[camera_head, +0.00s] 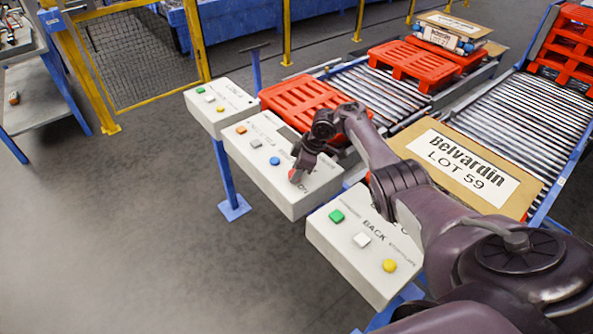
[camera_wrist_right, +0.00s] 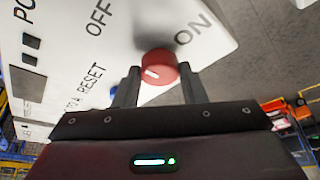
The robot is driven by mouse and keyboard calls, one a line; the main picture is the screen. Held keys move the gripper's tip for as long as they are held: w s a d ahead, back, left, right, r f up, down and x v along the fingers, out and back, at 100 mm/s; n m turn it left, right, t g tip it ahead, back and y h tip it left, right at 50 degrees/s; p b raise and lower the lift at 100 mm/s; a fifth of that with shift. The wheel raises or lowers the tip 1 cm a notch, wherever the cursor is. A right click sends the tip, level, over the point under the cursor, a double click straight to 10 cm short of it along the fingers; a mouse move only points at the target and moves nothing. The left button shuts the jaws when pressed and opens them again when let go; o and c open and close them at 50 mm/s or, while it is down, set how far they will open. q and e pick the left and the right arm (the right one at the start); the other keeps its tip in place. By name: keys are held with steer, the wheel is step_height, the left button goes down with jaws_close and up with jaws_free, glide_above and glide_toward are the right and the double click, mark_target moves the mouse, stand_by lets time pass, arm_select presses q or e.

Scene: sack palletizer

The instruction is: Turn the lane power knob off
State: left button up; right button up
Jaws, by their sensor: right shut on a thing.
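The red knob (camera_wrist_right: 158,68) sits on the white panel in the right wrist view, near the printed words OFF and ON. A short white mark shows on its face, but I cannot tell which word it is set to. My right gripper (camera_wrist_right: 157,85) is shut on the knob, one dark finger on each side. In the head view my right gripper (camera_head: 299,172) reaches down to the right end of the middle control box (camera_head: 262,178), and only a bit of red shows there. My left gripper is not in view.
Control boxes with coloured buttons stand on both sides: one at the left (camera_head: 222,112) and one marked BACK (camera_head: 350,262) in front. Red pallets (camera_head: 300,100) lie on the roller lane behind. The floor at left is clear.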

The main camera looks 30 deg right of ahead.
steer(key=o, duration=1)
steer(key=v, duration=0.4)
steer(key=shift+d+r, duration=0.15)
steer(key=p+v, duration=0.2)
steer(key=v, duration=0.1)
steer(key=shift+s+r+p, duration=0.15)
steer(key=shift+r+p, duration=0.1)
steer(key=shift+p, duration=0.05)
steer(key=shift+f, duration=0.15)
